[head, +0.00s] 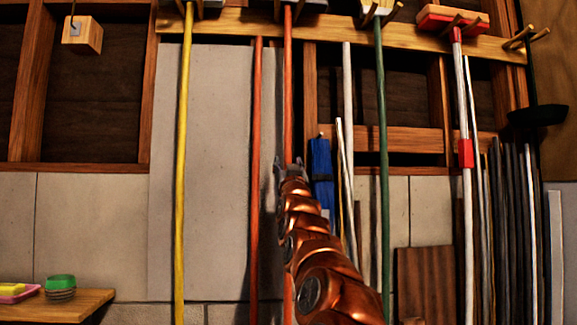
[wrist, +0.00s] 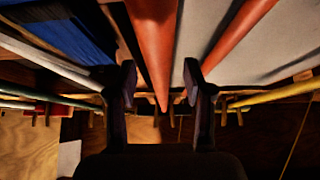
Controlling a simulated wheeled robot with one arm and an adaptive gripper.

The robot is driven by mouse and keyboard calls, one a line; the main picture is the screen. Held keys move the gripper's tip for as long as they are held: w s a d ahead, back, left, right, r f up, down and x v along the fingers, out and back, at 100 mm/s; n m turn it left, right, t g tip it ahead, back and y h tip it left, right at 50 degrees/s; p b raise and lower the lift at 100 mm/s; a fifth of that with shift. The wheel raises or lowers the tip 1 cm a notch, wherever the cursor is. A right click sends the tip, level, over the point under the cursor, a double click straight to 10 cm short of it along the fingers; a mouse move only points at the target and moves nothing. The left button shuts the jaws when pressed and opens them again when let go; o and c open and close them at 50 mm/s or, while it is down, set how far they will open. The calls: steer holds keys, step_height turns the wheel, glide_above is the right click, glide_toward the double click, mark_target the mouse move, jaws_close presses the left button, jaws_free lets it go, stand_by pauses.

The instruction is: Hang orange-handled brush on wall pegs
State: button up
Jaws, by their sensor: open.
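The orange-handled brush (head: 287,80) stands upright in the head view, its dark head at the rail pegs and partly cut off by the frame top. I cannot tell whether the pegs bear its weight. The wall pegs stick out of a wooden rail (head: 225,22). My gripper (head: 290,168) is at the handle's middle height. In the wrist view my gripper (wrist: 159,82) is open, with the orange handle (wrist: 155,40) running between or just beyond its fingers. Contact is not visible. The handle's lower part is hidden behind my arm.
A second orange pole (head: 256,150) stands close left. A yellow handle (head: 183,150), green handle (head: 382,150) and white pole with a red head (head: 452,20) hang along the rail. A blue folded item (head: 322,170) is close right. A wooden shelf (head: 75,305) is lower left.

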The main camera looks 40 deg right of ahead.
steer(key=shift+s, duration=0.1)
steer(key=v, duration=1.2)
stand_by(0.7)
steer(key=w+a+f+n+y, duration=0.3)
steer(key=w+a+f+y, duration=0.35)
steer(key=a, duration=0.25)
steer(key=s+a+f+n+g+y, duration=0.1)
steer(key=a+f+n+g+y, duration=0.2)
steer(key=a+f, duration=0.8)
steer(key=a+f+n+g+y, duration=0.1)
steer(key=a+f+g+y, duration=0.35)
steer(key=a+f, duration=0.6)
steer(key=s+a+f+n+g+y, duration=0.1)
steer(key=s+a+f+g, duration=0.2)
steer(key=s+f, duration=0.4)
steer(key=s+a+f+g+y, duration=0.1)
steer(key=s+a+f+g, duration=0.3)
steer(key=f, duration=0.6)
steer(key=s+f+g, duration=0.3)
steer(key=s+f, duration=0.1)
steer(key=s, duration=0.8)
steer(key=s+f+g, duration=0.4)
steer(key=s+f, duration=0.1)
steer(key=s, duration=0.8)
steer(key=shift+h, duration=0.4)
